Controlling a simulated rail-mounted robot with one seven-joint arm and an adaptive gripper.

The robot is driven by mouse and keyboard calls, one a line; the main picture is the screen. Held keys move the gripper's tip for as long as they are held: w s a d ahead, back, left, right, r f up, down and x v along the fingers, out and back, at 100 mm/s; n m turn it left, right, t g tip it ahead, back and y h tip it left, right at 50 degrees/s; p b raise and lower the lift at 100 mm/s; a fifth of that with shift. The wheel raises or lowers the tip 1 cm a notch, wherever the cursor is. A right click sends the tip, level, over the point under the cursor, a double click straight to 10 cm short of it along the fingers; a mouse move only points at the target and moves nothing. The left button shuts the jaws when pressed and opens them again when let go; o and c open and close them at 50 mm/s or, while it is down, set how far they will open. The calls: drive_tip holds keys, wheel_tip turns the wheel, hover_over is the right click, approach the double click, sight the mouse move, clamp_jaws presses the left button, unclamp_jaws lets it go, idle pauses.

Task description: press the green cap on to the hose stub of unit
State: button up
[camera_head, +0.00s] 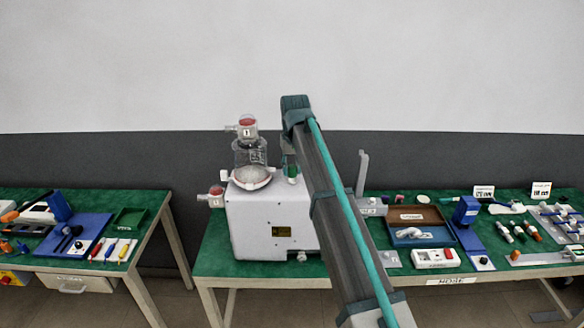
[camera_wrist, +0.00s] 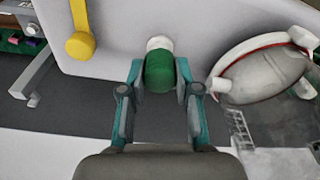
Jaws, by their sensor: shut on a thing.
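The green cap (camera_wrist: 159,72) is between the two fingertips of my gripper (camera_wrist: 158,84), which is shut on it. A short white stub (camera_wrist: 159,43) shows just beyond the cap, in line with it, against the pale face of the pump unit (camera_wrist: 215,25). Cap and stub look touching or nearly so; I cannot tell whether the cap is seated. In the head view the white pump unit (camera_head: 262,225) stands on the green bench, and my gripper (camera_head: 291,166) is at its top right, with the cap small and partly hidden by my arm.
A clear canister (camera_head: 250,152) with a red top marked 1 stands on the unit, close left of my gripper. A yellow knob (camera_wrist: 80,45) is at upper left in the wrist view. Trays, including a brown one (camera_head: 416,216), lie on the bench to the right.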

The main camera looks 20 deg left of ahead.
drive_tip(key=shift+f, duration=1.1)
idle(1.1)
drive_tip(key=o, duration=0.9)
drive_tip(key=shift+o, duration=0.2)
drive_tip(key=shift+r, duration=0.15)
wheel_tip(320, 180, up, 12)
drive_tip(key=s, duration=0.1)
drive_tip(key=shift+s+d+f, duration=0.2)
drive_tip(key=shift+s+d, duration=0.1)
drive_tip(key=shift+d, duration=0.15)
